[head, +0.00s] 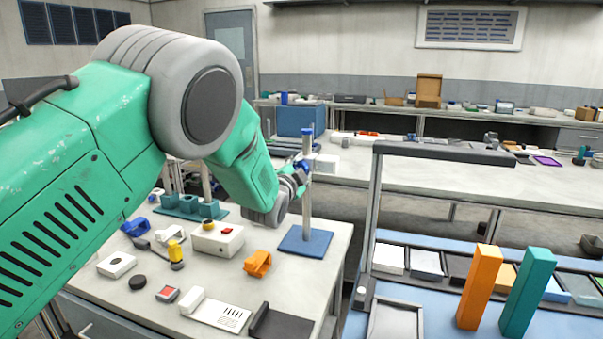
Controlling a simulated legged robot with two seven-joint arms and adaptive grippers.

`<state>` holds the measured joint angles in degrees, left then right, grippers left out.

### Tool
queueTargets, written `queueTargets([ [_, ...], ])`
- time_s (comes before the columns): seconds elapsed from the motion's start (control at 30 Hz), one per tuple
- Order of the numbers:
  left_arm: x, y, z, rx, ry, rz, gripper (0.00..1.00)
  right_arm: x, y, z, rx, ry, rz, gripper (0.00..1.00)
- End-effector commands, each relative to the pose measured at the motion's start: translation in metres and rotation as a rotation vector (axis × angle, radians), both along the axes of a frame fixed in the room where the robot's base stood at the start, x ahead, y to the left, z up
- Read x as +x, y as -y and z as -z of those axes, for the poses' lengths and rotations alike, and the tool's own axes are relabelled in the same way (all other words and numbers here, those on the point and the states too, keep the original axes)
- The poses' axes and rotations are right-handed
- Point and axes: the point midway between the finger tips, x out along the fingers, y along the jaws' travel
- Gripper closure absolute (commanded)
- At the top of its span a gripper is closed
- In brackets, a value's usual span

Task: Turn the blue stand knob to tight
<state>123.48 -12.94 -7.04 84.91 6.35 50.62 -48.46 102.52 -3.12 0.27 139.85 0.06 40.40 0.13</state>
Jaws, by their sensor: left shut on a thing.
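The stand has a square blue base (304,243) on the light table and an upright metal pole (307,205) with a blue top (307,133). A small blue knob (303,164) sits partway up the pole, beside a white block (326,163) on its right. My left gripper (300,172) reaches the pole from the left and is shut on the blue knob. The fingers are small and partly hidden by the wrist, so the exact grip and the knob's turn cannot be read. My right gripper is not in view.
Orange clamp (257,264), white box with red button (216,238), yellow-topped part (176,252) and other small items crowd the table (322,275) left of the stand.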

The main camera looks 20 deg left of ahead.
Motion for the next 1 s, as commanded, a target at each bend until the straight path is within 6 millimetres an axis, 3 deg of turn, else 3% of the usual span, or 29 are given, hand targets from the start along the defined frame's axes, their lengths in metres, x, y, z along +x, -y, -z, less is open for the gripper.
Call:
queueTargets([
  [0.3, 0.0001, -0.0003, -0.0008, 0.111, 0.006, 0.000, 0.99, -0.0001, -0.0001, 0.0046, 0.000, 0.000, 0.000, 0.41],
  [0.8, 0.0003, -0.0009, -0.0020, 0.128, 0.007, -0.001, 0.99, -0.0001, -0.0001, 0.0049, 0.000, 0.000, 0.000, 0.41],
  [0.83, 0.0003, -0.0010, -0.0021, 0.128, 0.007, -0.001, 0.67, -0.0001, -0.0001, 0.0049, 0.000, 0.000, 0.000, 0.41],
  [0.87, 0.0003, -0.0010, -0.0021, 0.128, 0.007, -0.001, 0.57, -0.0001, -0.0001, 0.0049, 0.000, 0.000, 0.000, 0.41],
  [0.9, 0.0003, -0.0009, -0.0020, 0.128, 0.007, -0.001, 0.51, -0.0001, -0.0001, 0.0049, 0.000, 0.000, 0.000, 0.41],
  [1.0, 0.0002, -0.0007, -0.0016, 0.127, 0.007, 0.000, 0.51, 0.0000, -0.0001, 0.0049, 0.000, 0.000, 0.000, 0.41],
])
